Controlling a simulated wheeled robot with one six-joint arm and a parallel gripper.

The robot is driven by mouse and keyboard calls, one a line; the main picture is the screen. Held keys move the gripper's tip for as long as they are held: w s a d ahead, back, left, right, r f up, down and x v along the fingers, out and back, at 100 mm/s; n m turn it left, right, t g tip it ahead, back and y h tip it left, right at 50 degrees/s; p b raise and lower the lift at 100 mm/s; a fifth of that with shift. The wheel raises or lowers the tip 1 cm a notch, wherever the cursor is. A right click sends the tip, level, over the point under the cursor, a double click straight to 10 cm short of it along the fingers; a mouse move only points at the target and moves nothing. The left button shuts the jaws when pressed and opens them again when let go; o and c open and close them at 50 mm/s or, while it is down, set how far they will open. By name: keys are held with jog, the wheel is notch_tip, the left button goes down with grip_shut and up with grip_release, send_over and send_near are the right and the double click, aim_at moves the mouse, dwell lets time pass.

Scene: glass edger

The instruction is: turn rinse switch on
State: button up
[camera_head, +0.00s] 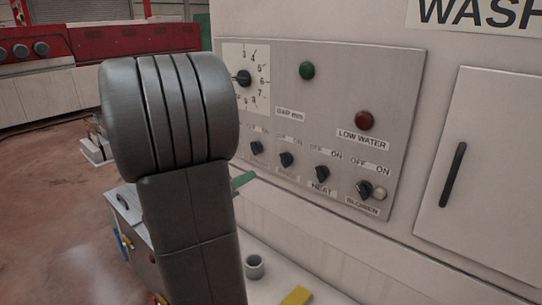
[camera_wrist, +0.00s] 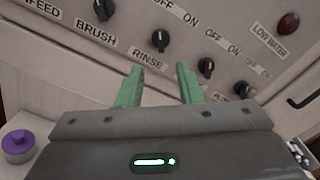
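The rinse switch (camera_wrist: 160,41) is a small black knob above a RINSE label (camera_wrist: 147,60) in the wrist view, with OFF and ON marks above it. It also shows in the head view (camera_head: 286,159) as one of a row of black knobs on the grey control panel (camera_head: 400,90). Which mark it points to is too small to tell. My gripper (camera_wrist: 160,67) has two green fingers, open and empty, with the rinse switch in line between and beyond their tips. No contact with the knob shows. In the head view one green finger (camera_head: 243,179) sticks out past my wrist.
The brush switch (camera_wrist: 104,10) is left of the rinse switch, and the heat switch (camera_head: 322,173) and blower switch (camera_head: 364,189) are right of it. A red low water lamp (camera_head: 365,120) and a green lamp (camera_head: 307,70) sit above. A white ledge (camera_head: 330,297) runs below.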

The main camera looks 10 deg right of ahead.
aim_at(281, 159)
jog(key=p+x, duration=0.2)
jog(key=x, duration=1.1)
jog(key=shift+w+d, duration=0.2)
jog(key=shift+d, duration=0.05)
jog(key=shift+c, duration=0.4)
grip_shut()
